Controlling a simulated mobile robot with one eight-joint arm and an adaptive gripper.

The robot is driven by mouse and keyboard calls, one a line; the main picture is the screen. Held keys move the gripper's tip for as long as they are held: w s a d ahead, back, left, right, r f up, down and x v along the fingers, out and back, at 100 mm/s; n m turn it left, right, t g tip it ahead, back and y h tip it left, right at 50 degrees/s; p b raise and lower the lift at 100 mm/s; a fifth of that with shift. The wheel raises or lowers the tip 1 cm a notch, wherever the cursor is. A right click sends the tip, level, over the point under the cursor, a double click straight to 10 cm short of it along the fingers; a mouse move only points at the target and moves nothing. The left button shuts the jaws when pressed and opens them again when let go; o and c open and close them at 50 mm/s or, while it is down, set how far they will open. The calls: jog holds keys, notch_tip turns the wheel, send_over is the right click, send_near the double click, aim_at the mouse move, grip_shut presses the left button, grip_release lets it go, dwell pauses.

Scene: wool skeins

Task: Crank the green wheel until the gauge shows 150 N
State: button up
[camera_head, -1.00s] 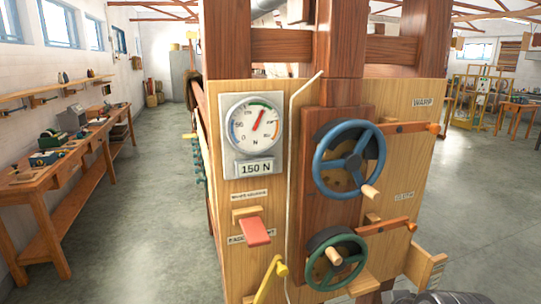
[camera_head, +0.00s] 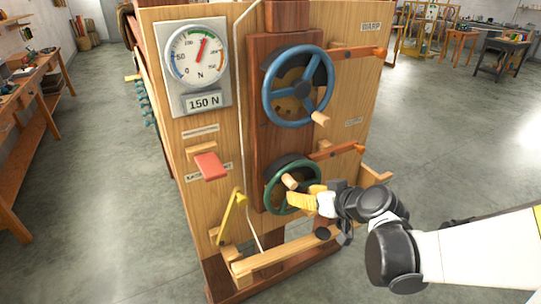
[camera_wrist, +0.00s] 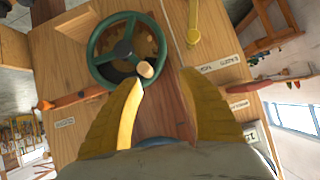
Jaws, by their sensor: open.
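The green wheel (camera_head: 293,186) is the lower wheel on the wooden panel, with a pale wooden crank knob (camera_head: 290,181). The gauge (camera_head: 197,54) at upper left has a red needle pointing up and slightly right, by the green arc. A plate reading "150 N" (camera_head: 203,103) is beneath it. My gripper (camera_head: 312,193) is at the lower right of the green wheel, with yellow fingers. In the wrist view its fingers (camera_wrist: 162,79) are open and apart, nothing held. The knob (camera_wrist: 146,68) lies just beyond the left fingertip; contact cannot be told.
A blue wheel (camera_head: 298,86) with its own knob is above the green one. Orange-tipped levers (camera_head: 338,151) stick out beside the wheels. A red paddle (camera_head: 210,165) and a yellow lever (camera_head: 231,215) are to the left. A wooden rail (camera_head: 285,252) runs below.

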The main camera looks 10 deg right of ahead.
aim_at(294, 182)
jog(key=shift+t, duration=0.8)
jog(key=w+f+b, duration=0.1)
jog(key=w, duration=0.2)
jog(key=w+f+b, duration=0.1)
jog(key=w+f, duration=0.1)
jog(key=w, duration=0.2)
jog(key=w+f+b, duration=0.1)
jog(key=w+f, duration=0.1)
jog(key=w, duration=0.2)
jog(key=shift+w+a+f, duration=0.15)
jog(key=shift+w+a, duration=0.05)
jog(key=shift+w+a+f, duration=0.1)
jog(key=shift+w+a, duration=0.05)
jog(key=shift+w, duration=0.35)
grip_shut()
